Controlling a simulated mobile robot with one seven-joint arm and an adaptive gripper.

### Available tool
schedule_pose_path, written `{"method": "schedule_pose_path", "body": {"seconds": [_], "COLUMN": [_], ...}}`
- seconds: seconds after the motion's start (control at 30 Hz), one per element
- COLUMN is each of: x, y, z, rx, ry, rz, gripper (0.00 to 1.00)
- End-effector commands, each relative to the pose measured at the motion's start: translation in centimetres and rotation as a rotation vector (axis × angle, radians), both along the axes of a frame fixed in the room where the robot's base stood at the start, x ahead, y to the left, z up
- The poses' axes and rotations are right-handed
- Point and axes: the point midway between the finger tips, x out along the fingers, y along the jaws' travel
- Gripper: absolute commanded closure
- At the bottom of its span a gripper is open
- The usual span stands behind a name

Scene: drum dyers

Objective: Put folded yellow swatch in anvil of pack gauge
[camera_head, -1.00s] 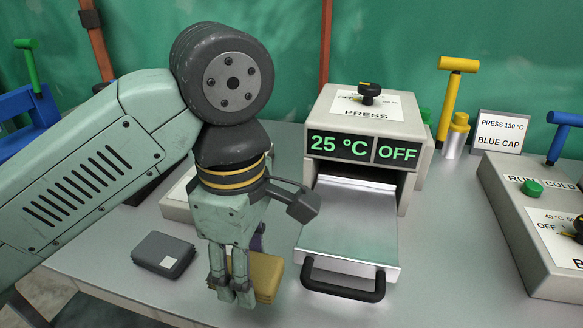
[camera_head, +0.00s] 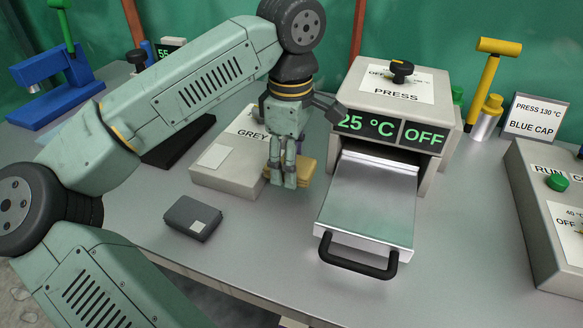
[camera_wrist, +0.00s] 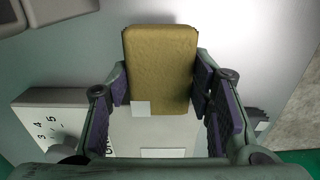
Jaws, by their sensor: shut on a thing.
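The folded yellow swatch (camera_head: 304,172) is between the fingers of my gripper (camera_head: 284,178), in front of the right end of a pale box labelled GREY. In the wrist view the yellow swatch (camera_wrist: 160,60) shows its broad face and a small white label. The purple-padded fingers of my gripper (camera_wrist: 161,88) are shut on its two sides. The swatch looks held above the bench, but its exact height is unclear. A blue C-shaped stand (camera_head: 45,72) with a green handle is at the far left; it may be the pack gauge, but no name is readable on it.
A dark grey folded swatch (camera_head: 190,218) lies on the bench. The pale GREY box (camera_head: 225,178) is behind it. The press (camera_head: 400,95) has its tray (camera_head: 368,200) pulled out, right of my gripper. Bench space around the grey swatch is clear.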

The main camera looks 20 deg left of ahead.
Motion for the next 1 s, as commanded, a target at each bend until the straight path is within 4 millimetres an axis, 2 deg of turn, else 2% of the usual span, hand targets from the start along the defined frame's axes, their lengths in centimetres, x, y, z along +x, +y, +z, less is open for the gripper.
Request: {"method": "schedule_pose_path", "body": {"seconds": [0.03, 0.13, 0.27, 0.7, 0.73, 1.0], "x": [0.7, 0.4, 0.4, 0.4, 0.4, 0.4], "y": [0.1, 0.0, 0.0, 0.0, 0.0, 0.0], "z": [0.1, -1.8, -3.2, -4.1, -3.9, -3.8], "rx": [-0.001, -0.003, -0.002, 0.0, -0.001, -0.001], "ry": [0.002, 0.004, 0.001, 0.0, 0.0, 0.0], "rz": [0.0, -0.002, -0.001, 0.0, 0.0, -0.001], "gripper": [0.78, 0.78, 0.78, 0.78, 0.51, 0.32]}}
